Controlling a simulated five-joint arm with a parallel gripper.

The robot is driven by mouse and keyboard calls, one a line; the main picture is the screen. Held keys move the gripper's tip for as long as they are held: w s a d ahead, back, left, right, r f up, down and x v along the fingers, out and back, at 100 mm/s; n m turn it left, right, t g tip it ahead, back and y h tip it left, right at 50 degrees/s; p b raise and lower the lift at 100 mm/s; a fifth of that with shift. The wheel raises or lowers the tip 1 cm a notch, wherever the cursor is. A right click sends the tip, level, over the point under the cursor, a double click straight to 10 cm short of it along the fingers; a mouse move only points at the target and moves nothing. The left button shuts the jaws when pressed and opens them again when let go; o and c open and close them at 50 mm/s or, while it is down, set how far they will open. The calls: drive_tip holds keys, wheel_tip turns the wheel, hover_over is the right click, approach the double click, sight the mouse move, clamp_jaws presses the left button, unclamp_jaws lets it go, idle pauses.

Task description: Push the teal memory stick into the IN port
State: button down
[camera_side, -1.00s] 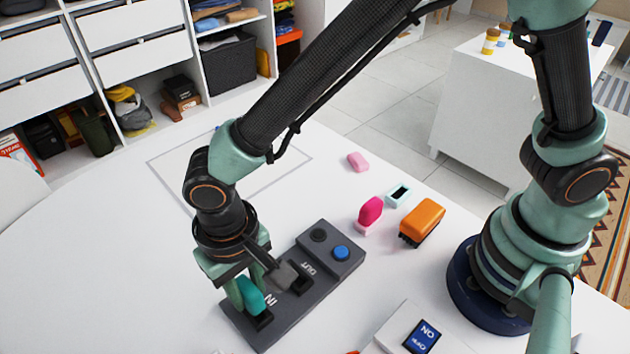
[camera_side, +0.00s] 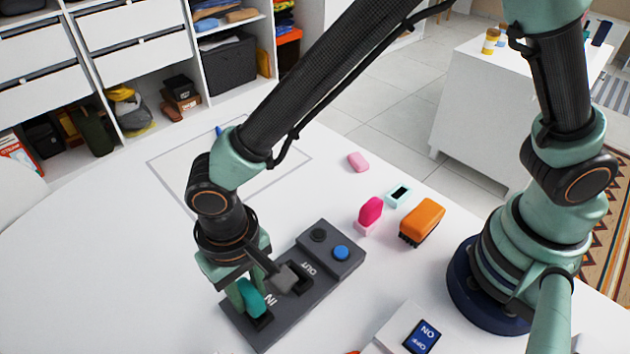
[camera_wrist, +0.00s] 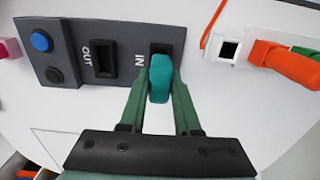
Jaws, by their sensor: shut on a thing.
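The teal memory stick (camera_side: 252,298) is between the fingers of my gripper (camera_side: 243,296), at the IN port (camera_side: 262,319) of the dark grey dock. My gripper is shut on it; the wrist view shows a finger (camera_wrist: 160,98) on each side of the stick (camera_wrist: 160,78). The stick's lower end meets the dark IN slot (camera_wrist: 161,48); how deep it sits is hidden. The dock (camera_side: 330,290) lies flat on the white table, with the OUT port (camera_wrist: 103,58) empty beside IN.
The dock has a blue button (camera_side: 341,253) and a black button (camera_side: 319,235). A pink stick with a cap (camera_side: 370,212), an orange brush-like block (camera_side: 422,220) and an ON/OFF switch box (camera_side: 422,337) lie nearby. The table left of the dock is clear.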

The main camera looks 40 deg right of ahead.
sight(247, 289)
drive_tip(key=shift+f, duration=0.9)
drive_tip(key=c, duration=0.5)
unclamp_jaws()
drive_tip(key=shift+c, duration=0.2)
wheel_tip(247, 289, up, 12)
drive_tip(key=shift+r, duration=0.1)
drive_tip(key=w+d+r+t+y, duration=0.1)
drive_tip(key=w+d+r, duration=0.2)
drive_tip(key=d, duration=0.4)
drive_tip(key=w+d+r+t, duration=0.1)
drive_tip(key=w+d+r, duration=0.25)
drive_tip(key=d, duration=0.45)
drive_tip(key=s+d+r+t, duration=0.1)
drive_tip(key=d, duration=0.7)
drive_tip(key=s+d+r+t+h, duration=0.1)
drive_tip(key=s+d+t, duration=0.1)
drive_tip(key=d, duration=0.7)
drive_tip(key=shift+s+d+r+t, duration=0.2)
drive_tip(key=shift+s+d+t, duration=0.05)
drive_tip(key=shift+d+t, duration=0.05)
